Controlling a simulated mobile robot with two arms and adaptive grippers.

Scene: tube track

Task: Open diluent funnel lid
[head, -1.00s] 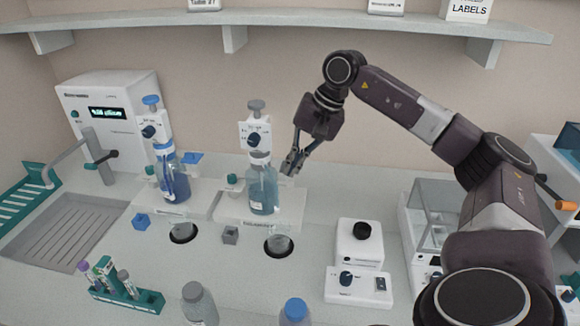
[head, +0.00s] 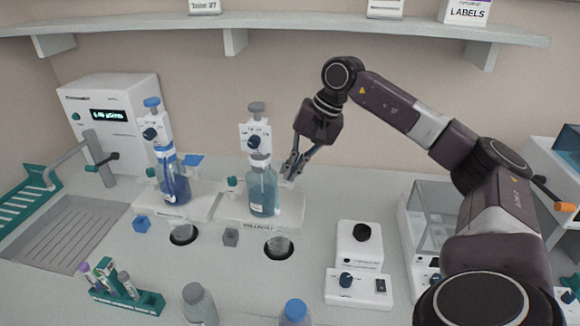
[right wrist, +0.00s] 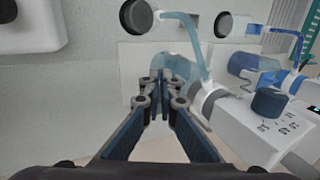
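The dispenser with pale blue liquid (head: 263,192) stands upright at centre in the head view, with a grey-topped white head (head: 256,137). Its bottle (right wrist: 178,66) lies past my fingers in the right wrist view. My right gripper (head: 291,168) is just right of this bottle, low over the white base (head: 288,210). In the right wrist view its fingertips (right wrist: 164,80) are close together, with nothing visible between them. I cannot make out a grey funnel lid; the gripper covers that spot. The left dispenser (head: 175,187) has a blue square funnel lid (head: 192,160) beside it. My left gripper is not in view.
Two dark round holes (head: 279,248) (head: 184,235) lie in front of the dispensers. A white knobbed device (head: 359,245) stands front right. A shelf (head: 300,31) runs above.

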